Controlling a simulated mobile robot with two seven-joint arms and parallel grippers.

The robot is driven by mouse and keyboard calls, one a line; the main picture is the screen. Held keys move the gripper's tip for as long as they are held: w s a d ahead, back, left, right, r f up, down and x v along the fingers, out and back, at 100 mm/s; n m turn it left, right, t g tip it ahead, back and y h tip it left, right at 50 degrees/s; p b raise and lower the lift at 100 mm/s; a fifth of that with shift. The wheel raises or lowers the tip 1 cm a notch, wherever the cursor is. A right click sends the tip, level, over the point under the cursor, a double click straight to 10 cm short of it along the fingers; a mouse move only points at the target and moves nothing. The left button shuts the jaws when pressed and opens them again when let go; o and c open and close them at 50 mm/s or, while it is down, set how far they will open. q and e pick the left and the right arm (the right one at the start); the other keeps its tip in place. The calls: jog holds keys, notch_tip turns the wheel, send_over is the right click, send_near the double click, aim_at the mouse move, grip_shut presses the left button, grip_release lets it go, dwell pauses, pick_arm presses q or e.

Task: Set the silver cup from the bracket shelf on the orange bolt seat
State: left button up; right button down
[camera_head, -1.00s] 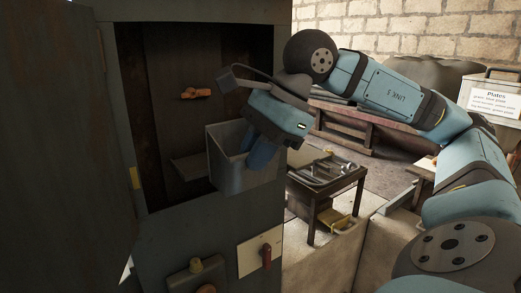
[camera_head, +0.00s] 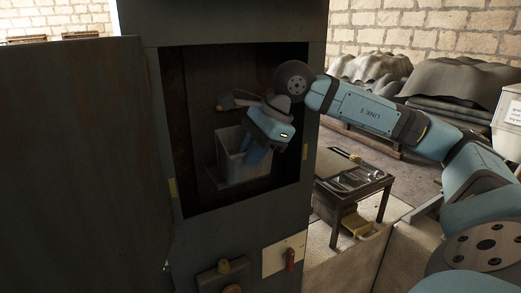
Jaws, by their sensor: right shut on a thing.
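The silver cup (camera_head: 234,166), a grey square-sided vessel, is inside the open cabinet, slightly tilted. My right gripper (camera_head: 257,156) reaches in from the right and is shut on the cup's wall, with its fingers at the rim. The bracket shelf (camera_head: 211,184) shows only as a dark edge at the cup's lower left; whether the cup touches it I cannot tell. The orange bolt seat is mostly hidden behind my gripper; a small brownish tip at the gripper's upper left may be part of it. My left gripper is not in view.
The cabinet door (camera_head: 80,160) stands open on the left. The opening's right edge is close to my right wrist. A small tool table (camera_head: 345,190) stands outside to the right.

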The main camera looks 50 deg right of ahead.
aim_at(240, 144)
jog(key=w, duration=0.1)
jog(key=w+d+p, duration=0.1)
jog(key=w, duration=0.1)
jog(key=shift+w+d+f, duration=0.1)
jog(key=shift+w+d, duration=0.15)
jog(key=shift+w, duration=0.8)
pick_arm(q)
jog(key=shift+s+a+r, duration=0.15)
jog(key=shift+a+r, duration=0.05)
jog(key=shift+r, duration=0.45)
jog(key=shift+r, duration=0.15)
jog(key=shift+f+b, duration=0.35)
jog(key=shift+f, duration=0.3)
pick_arm(e)
jog(key=shift+f, duration=0.55)
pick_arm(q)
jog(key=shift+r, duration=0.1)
pick_arm(e)
jog(key=c, duration=1.1)
grip_release()
